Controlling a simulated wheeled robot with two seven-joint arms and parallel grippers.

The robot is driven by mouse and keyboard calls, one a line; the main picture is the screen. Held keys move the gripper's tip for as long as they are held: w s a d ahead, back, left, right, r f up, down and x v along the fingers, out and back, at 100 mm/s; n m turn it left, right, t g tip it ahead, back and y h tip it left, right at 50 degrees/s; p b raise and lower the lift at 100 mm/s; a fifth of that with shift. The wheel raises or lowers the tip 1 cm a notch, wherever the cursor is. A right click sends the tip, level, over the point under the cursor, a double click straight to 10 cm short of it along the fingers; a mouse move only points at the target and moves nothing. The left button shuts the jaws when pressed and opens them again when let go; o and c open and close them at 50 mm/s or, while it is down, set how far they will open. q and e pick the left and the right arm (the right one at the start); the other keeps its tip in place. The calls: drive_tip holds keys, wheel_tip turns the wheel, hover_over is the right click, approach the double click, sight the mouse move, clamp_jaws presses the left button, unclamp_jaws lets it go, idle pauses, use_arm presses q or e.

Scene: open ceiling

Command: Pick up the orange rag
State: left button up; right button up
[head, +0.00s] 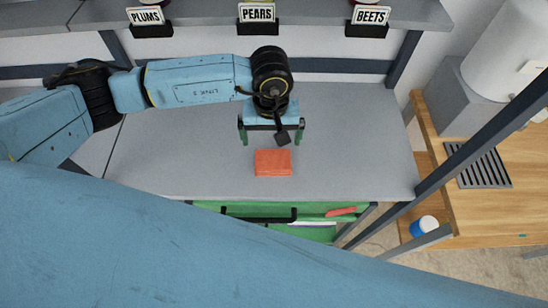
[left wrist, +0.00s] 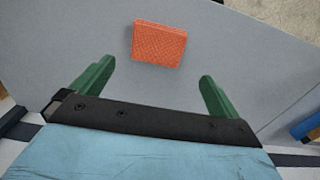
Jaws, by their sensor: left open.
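The orange rag (head: 273,163) lies as a small flat rectangle on the grey worktop (head: 350,140), near its front edge. My left gripper (head: 272,138) is above the worktop, just behind the rag in the head view, with its green fingers spread. In the left wrist view the rag (left wrist: 159,44) lies beyond the open fingertips (left wrist: 157,74), roughly centred between them and apart from both. Nothing is between the fingers. My right gripper is not in view.
Signs for plums (head: 146,17), pears (head: 257,13) and beets (head: 370,16) hang on the shelf behind. A partly open green drawer (head: 310,211) is below the worktop's front edge. A dark post (head: 465,153) stands to the right, before a wooden counter (head: 480,205).

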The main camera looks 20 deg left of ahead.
use_arm(q)
hover_over(273, 160)
wheel_tip(273, 160, down, 6)
drive_tip(key=shift+a+f+p, duration=0.1)
drive_tip(key=shift+p, duration=0.2)
drive_tip(key=shift+w+f+p, duration=0.1)
drive_tip(key=shift+f+p, duration=0.45)
drive_tip(key=shift+f, duration=2)
drive_tip(key=c, duration=0.7)
